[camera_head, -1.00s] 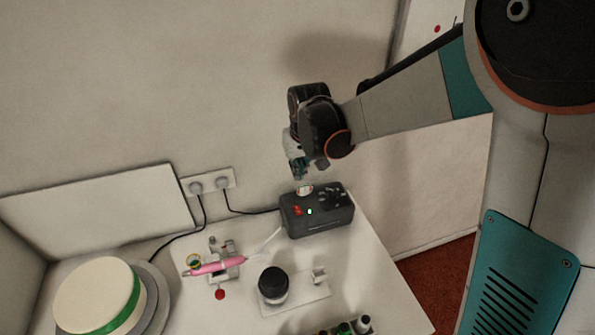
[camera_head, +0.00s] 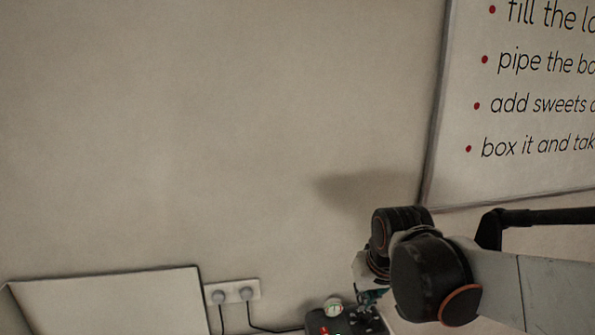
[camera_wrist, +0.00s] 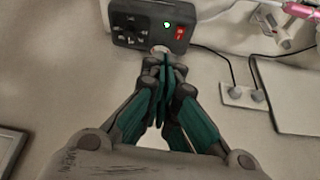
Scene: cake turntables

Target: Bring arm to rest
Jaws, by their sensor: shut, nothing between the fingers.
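My gripper (camera_wrist: 164,62) is in the middle of the wrist view, its teal fingers drawn together with nothing between them. In the head view my gripper (camera_head: 370,297) hangs at the lower right, pointing down, partly hidden by my dark wrist. It appears in front of the black control box (camera_head: 335,320), which is cut by the bottom edge. In the wrist view the black control box (camera_wrist: 128,27) lies beyond the fingertips, with a dial, a green light and a red switch. I cannot tell the gap between fingertips and box.
A wall socket (camera_head: 233,292) with two plugs and cables is left of the box. A white panel (camera_head: 110,305) leans at the lower left. A written board (camera_head: 520,110) hangs at the upper right. A pink pen-like tool (camera_wrist: 300,10) shows in the wrist view. The wall's middle is bare.

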